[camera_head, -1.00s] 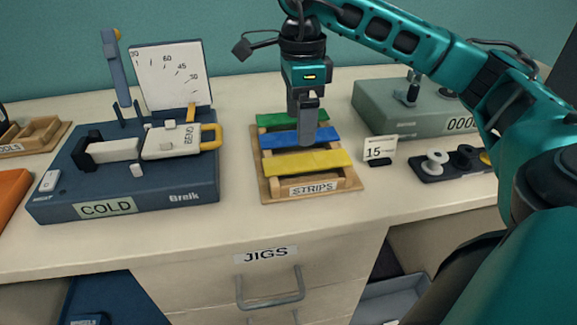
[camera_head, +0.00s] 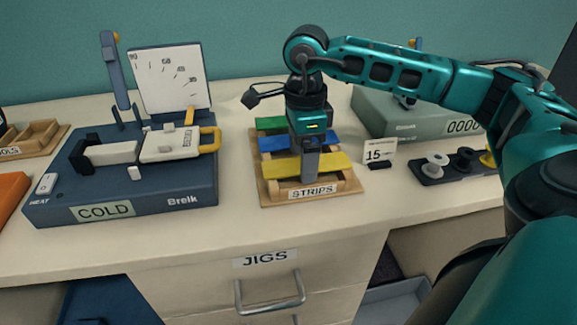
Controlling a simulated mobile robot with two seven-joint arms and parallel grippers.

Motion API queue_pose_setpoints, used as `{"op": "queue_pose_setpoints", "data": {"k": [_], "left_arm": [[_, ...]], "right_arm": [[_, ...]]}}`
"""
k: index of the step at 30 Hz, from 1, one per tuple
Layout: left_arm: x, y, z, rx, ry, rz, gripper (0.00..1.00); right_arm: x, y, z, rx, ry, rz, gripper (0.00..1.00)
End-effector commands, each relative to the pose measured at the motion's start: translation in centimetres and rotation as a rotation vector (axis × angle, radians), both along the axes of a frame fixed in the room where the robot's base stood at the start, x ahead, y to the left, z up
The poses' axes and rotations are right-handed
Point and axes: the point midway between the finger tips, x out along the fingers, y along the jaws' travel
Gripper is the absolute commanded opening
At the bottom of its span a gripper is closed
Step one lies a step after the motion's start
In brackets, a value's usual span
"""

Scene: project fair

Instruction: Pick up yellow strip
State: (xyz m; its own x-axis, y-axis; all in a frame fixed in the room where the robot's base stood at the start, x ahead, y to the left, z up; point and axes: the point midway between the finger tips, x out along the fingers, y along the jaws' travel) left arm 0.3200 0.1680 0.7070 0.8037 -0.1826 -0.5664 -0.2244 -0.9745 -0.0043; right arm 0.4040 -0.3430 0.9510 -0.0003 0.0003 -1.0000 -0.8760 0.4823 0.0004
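The yellow strip (camera_head: 283,167) lies across the front of the wooden strips rack (camera_head: 355,186), nearest the "STRIPS" label. The blue strip (camera_head: 273,142) and the green strip (camera_head: 269,123) lie behind it in the same rack. My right gripper (camera_head: 310,174) points straight down at the middle of the yellow strip, with its fingertips at or just over it. The fingers overlap in this view, so I cannot tell whether they are open or closed around the strip. My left gripper is not in view.
Left of the rack stands a blue bending device (camera_head: 150,196) marked "COLD". To the right are a "15" card (camera_head: 380,150), a grey-green box (camera_head: 432,118) with a counter, and a dark tray (camera_head: 428,177) with round parts. Bare tabletop lies in front, above the "JIGS" drawer (camera_head: 262,285).

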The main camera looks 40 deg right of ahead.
Motion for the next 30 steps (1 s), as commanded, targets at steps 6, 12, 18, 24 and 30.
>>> {"op": "queue_pose_setpoints", "data": {"k": [6,12,18,24,30], "left_arm": [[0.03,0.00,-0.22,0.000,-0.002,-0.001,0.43],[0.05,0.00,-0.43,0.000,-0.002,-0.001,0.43],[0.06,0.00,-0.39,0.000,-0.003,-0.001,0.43],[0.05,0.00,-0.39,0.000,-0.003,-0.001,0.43],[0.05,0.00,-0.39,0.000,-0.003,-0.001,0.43]], "right_arm": [[0.00,0.01,-0.26,0.000,0.000,0.000,0.83],[0.00,0.02,-0.50,0.000,0.000,0.000,0.83],[0.01,0.02,-0.47,0.000,0.000,0.000,0.83],[0.01,0.02,-0.46,0.000,0.000,0.000,0.71],[0.01,0.02,-0.46,0.000,0.000,0.000,0.51]]}}
